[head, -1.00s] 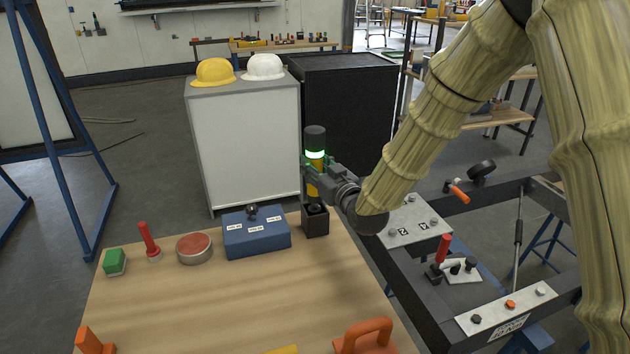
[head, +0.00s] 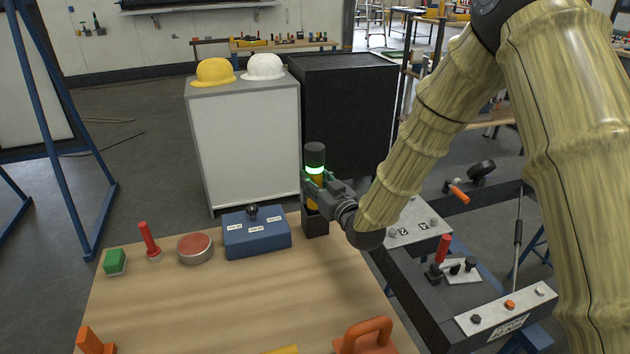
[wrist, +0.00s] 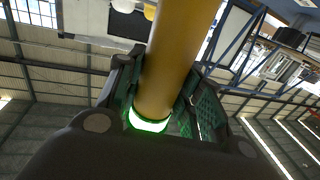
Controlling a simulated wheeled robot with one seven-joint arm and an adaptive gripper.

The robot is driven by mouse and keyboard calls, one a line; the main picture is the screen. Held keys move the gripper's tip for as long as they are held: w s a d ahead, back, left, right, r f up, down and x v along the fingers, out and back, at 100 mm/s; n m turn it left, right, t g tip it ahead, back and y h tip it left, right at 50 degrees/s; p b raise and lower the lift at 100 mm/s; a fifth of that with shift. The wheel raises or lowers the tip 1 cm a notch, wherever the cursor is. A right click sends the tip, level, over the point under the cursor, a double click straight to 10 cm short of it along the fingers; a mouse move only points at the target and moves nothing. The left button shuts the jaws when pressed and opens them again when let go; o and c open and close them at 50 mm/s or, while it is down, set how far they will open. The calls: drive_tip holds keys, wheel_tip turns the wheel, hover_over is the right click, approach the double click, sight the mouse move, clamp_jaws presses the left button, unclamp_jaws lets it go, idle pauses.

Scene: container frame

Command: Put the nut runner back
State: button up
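The nut runner (head: 315,158) is upright, with a dark top, a glowing green ring and a yellow body. Its lower end is at the mouth of the black square holder (head: 316,225) on the table's back right corner; how deep it sits inside is partly hidden. My gripper (head: 315,182) comes from the right and is shut around the yellow body just below the green ring. In the wrist view the yellow body (wrist: 178,60) of the nut runner lies between the green-padded fingers (wrist: 165,105).
A blue box (head: 256,235) with labels stands left of the holder. A red-topped round tin (head: 195,248), a red-handled tool (head: 149,240) and a green block (head: 115,261) are farther left. The dark frame (head: 440,300) is to the right. The table's middle is clear.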

drive_tip(key=o, duration=0.4)
drive_tip(key=shift+c, duration=0.2)
drive_tip(key=shift+r, duration=0.1)
drive_tip(key=shift+r, duration=0.15)
drive_tip(key=b+v, duration=0.1)
drive_tip(key=v, duration=1.1)
